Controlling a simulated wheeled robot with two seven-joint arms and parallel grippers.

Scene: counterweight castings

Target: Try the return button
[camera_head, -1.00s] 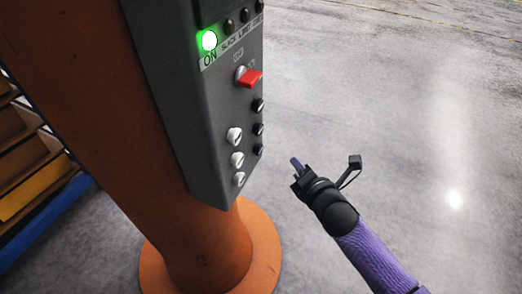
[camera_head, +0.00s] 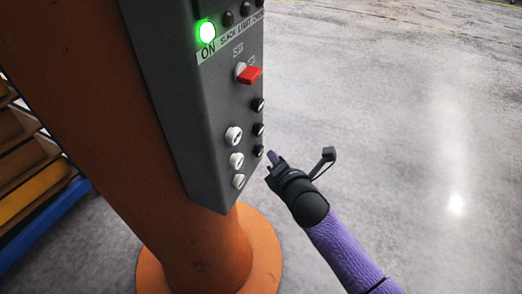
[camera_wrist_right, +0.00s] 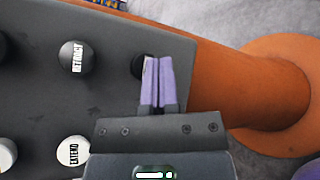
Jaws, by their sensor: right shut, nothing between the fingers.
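A grey control box (camera_head: 205,120) has black push buttons down its right side: an upper one (camera_head: 258,104), a middle one (camera_head: 260,129) and a lowest one (camera_head: 259,151). I cannot tell which is the return button. My right gripper (camera_head: 272,157) is shut and empty, just right of the lowest black button. In the right wrist view its purple fingers (camera_wrist_right: 158,65) partly hide a black button (camera_wrist_right: 138,66); whether they touch it I cannot tell. Another black button (camera_wrist_right: 75,57) carries a white label I cannot read surely. My left gripper is not in view.
The box is fixed to an orange column (camera_head: 95,90) with a round base (camera_head: 265,255). It also has a red switch (camera_head: 250,75), a lit green lamp (camera_head: 207,32) and white knobs (camera_head: 234,135); one in the wrist view (camera_wrist_right: 73,152) reads EXTEND. Shelving stands left; floor is clear right.

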